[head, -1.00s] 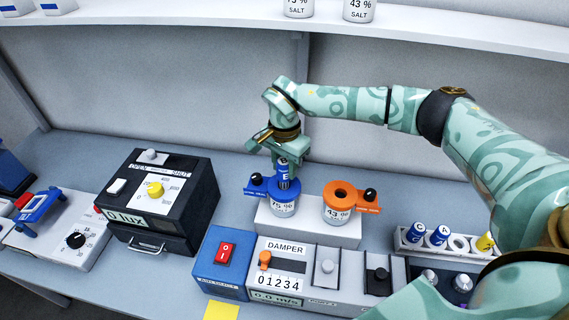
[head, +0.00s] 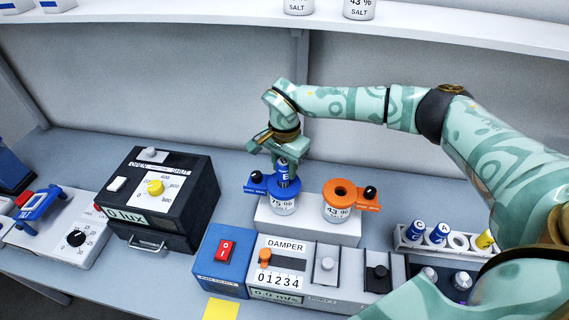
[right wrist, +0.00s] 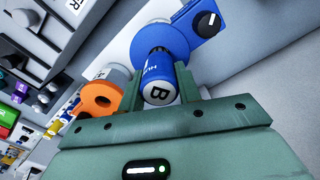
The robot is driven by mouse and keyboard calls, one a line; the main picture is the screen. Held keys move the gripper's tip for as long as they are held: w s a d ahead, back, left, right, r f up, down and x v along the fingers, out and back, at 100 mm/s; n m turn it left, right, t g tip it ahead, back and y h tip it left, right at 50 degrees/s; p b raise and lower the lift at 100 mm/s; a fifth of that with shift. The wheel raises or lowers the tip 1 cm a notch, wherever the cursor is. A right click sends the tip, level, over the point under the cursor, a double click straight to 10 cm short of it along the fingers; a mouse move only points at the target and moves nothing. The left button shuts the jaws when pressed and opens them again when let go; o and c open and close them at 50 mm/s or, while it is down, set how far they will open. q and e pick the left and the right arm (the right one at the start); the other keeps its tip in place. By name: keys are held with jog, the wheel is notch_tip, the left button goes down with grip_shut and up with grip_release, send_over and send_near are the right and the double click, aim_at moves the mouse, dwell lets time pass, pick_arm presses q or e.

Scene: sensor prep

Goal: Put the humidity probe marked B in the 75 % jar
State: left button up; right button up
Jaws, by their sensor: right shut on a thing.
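My right gripper (head: 281,158) is shut on the blue humidity probe (head: 284,169), whose end cap shows a "B" in the right wrist view (right wrist: 159,94). The probe is upright over the 75 % jar (head: 284,207), which has a blue lid (head: 270,187). The probe's lower end is hidden at the lid and looks to be in its opening; how deep it sits I cannot tell. In the right wrist view the blue lid (right wrist: 178,38) is right behind the probe between my fingers. My left gripper is not in view.
The 43 % jar (head: 338,214) with an orange lid stands close on the right. A rack (head: 405,243) with blue probes and a yellow one is further right. A damper panel (head: 285,247) lies in front, a black lux box (head: 165,205) to the left.

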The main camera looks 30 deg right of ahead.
jog(key=shift+f, duration=1.1)
dwell(1.8)
jog(key=o, duration=1.3)
jog(key=shift+o, duration=0.2)
notch_tip(320, 180, up, 8)
jog(key=p, duration=0.6)
jog(key=shift+p, duration=0.4)
